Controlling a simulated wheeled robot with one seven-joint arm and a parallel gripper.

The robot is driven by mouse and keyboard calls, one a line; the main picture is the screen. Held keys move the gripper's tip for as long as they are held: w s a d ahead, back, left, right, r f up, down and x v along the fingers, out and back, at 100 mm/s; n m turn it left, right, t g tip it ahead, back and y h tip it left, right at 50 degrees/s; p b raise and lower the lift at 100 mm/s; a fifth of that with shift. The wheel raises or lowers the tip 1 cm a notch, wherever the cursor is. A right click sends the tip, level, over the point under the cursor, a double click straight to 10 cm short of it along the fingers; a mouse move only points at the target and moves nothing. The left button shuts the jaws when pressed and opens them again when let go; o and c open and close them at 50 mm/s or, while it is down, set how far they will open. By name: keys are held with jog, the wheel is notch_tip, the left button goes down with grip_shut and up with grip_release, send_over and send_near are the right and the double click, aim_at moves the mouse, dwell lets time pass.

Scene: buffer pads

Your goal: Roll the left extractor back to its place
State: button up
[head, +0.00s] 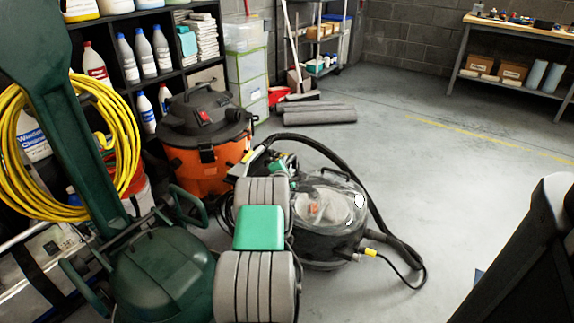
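An extractor (336,240) stands on the floor in the middle of the head view. It has a clear domed lid over a dark round body, a black hose looped over and around it, and a cable with yellow ends at its right. My grey ribbed arm with a green cover reaches forward at its left. My gripper (284,166) seems to be the small green part beyond the arm, by the extractor's upper left edge. Its fingers are too small and covered to read, and I cannot tell whether it touches the extractor. The extractor's left side is partly hidden.
An orange and black vacuum (205,145) stands close behind at left. A green floor machine (160,272) with a yellow cord (122,125) is at near left. Grey rolls (318,113) lie behind. Open floor (450,170) extends right. A dark shape (525,265) fills the lower right.

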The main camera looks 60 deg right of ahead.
jog(key=shift+o, duration=1.4)
jog(key=shift+w+r, duration=0.1)
jog(key=shift+w, duration=0.3)
jog(key=shift+o, duration=0.7)
jog(key=shift+s, duration=0.25)
jog(key=p+v, duration=0.3)
jog(key=v, duration=0.4)
jog(key=shift+a, duration=0.4)
jog(key=shift+s, duration=0.15)
